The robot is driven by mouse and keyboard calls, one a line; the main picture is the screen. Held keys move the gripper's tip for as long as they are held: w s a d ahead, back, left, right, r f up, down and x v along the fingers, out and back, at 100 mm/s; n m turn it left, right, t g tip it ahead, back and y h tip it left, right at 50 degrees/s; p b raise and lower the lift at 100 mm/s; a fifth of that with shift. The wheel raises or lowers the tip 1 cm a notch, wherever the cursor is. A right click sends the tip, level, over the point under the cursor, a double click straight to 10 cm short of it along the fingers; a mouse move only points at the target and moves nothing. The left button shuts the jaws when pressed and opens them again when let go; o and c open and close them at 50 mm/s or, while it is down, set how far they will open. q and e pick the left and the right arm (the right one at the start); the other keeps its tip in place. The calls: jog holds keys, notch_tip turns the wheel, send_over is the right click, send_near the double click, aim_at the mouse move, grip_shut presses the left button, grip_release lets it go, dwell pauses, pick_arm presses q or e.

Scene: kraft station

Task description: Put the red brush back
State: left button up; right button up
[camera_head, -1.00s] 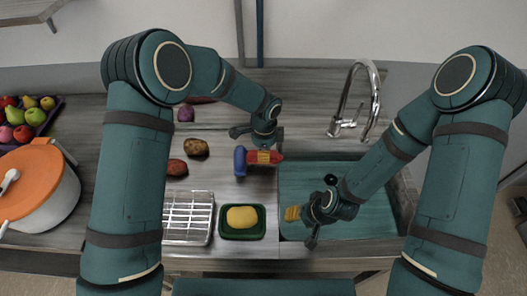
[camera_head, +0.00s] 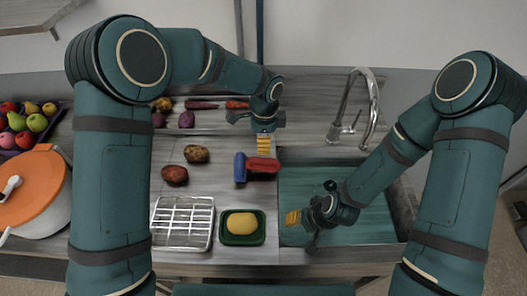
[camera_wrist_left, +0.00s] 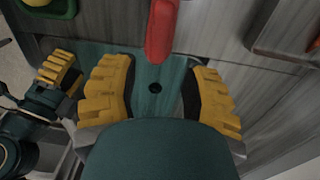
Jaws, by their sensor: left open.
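The red brush (camera_head: 263,165), a red handle with a blue end, lies on the counter just left of the sink (camera_head: 345,185). My left gripper (camera_head: 263,149) is open and empty just behind the brush in the head view, apart from it. In the left wrist view the red handle (camera_wrist_left: 161,30) shows at the top, between and beyond the two spread yellow fingers (camera_wrist_left: 157,85). The blue end is out of that view. My right gripper (camera_head: 293,218) hangs over the sink; its finger gap cannot be made out.
A wire rack (camera_head: 183,224) and a green dish (camera_head: 257,236) with a yellow sponge (camera_head: 242,223) stand at the front. Potatoes (camera_head: 196,154) and other vegetables lie left and behind. A tap (camera_head: 345,110) rises behind the sink. An orange-lidded pot (camera_head: 30,185) stands far left.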

pick_arm(q)
jog(key=shift+r, duration=2.3)
